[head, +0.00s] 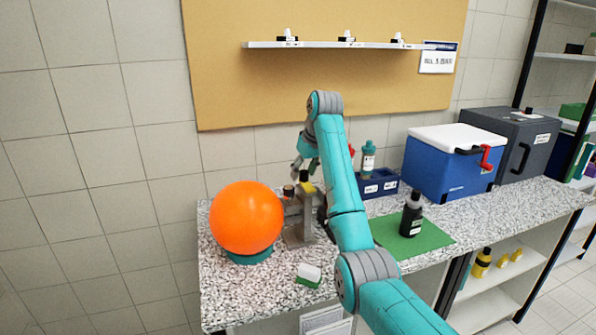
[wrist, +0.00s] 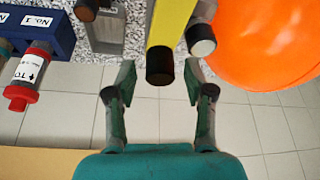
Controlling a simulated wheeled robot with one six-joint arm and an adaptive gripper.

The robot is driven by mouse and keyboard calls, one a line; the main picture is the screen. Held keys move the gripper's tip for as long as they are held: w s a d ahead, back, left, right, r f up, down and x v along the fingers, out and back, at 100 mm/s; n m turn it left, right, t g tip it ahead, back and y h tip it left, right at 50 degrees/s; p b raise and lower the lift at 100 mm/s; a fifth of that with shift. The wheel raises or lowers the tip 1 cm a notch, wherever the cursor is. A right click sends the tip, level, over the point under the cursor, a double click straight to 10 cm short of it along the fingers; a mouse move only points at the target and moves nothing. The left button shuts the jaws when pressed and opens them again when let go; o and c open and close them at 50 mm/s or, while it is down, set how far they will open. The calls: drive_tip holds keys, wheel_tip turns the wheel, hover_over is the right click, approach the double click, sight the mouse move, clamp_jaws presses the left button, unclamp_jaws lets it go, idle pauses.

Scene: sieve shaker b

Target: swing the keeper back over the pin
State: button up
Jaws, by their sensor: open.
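My gripper (wrist: 159,80) is open, with its fingers apart on either side of the black end of a yellow bar (wrist: 172,28). I take the bar for the keeper, but cannot be sure; contact cannot be told. In the head view my gripper (head: 302,168) is just above the grey metal stand (head: 298,232), and the bar's yellow top (head: 306,187) shows beneath it. A short dark-capped metal cylinder (wrist: 201,40) is beside the bar in the wrist view. It also shows in the head view (head: 289,191). I cannot tell which part is the pin.
A large orange ball (head: 246,218) sits close left of the stand on a teal base (head: 249,256). A blue rack (head: 377,186), a dark bottle (head: 411,215) on a green mat (head: 436,238) and a blue cooler (head: 447,168) are to the right. A sponge (head: 309,274) lies in front.

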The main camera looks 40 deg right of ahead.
drive_tip(key=shift+f, duration=0.15)
clamp_jaws()
idle(0.4)
drive_tip(key=m+h, duration=0.1)
drive_tip(key=m, duration=0.2)
drive_tip(key=m+g+h, duration=0.1)
drive_tip(key=m, duration=0.2)
drive_tip(key=shift+m+h, duration=0.3)
drive_tip(key=m, duration=0.3)
drive_tip(key=shift+m+g+h, duration=0.3)
drive_tip(key=shift+g+h, duration=0.1)
drive_tip(key=shift+d+m+g+h, duration=0.15)
drive_tip(key=shift+m+g, duration=0.25)
drive_tip(key=shift+m, duration=0.75)
drive_tip(key=shift+a+m+g+h, duration=0.1)
drive_tip(key=shift+m+g+h, duration=0.25)
drive_tip(key=shift+m, duration=0.8)
